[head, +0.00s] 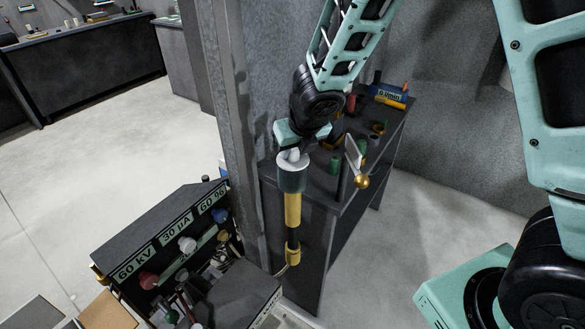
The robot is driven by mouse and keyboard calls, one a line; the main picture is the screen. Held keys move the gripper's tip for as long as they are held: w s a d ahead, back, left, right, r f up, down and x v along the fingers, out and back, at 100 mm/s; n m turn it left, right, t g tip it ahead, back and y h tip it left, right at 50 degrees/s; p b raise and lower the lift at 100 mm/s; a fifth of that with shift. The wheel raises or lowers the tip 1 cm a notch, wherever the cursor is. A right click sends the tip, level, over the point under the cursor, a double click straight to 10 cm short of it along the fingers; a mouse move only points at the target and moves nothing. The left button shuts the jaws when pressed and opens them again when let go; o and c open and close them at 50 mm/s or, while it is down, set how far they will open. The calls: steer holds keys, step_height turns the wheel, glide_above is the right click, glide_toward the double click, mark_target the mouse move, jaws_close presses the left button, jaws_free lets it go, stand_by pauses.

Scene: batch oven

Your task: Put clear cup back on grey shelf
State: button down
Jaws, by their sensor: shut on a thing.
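My gripper (292,153) points down at the end of the teal arm, in the middle of the head view. It is shut on a small pale thing at the top of an upright dark green and yellow cylinder (292,208). I cannot tell whether this pale thing is the clear cup, or whether it is apart from the cylinder. No other clear cup can be made out. A grey bench-like shelf (300,235) stands just behind and to the right of the gripper. I cannot tell for sure that it is the task's grey shelf.
Bottles and small parts crowd the bench top, with a blue box (387,92) at its far end. A lever with a brass ball (361,182) stands right of the gripper. A dark control panel (160,245) is at lower left. A metal post (237,110) rises left of the gripper.

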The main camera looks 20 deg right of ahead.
steer(key=shift+r+p, duration=1.95)
steer(key=shift+r, duration=0.1)
step_height(320, 180, up, 7)
steer(key=p, duration=0.7)
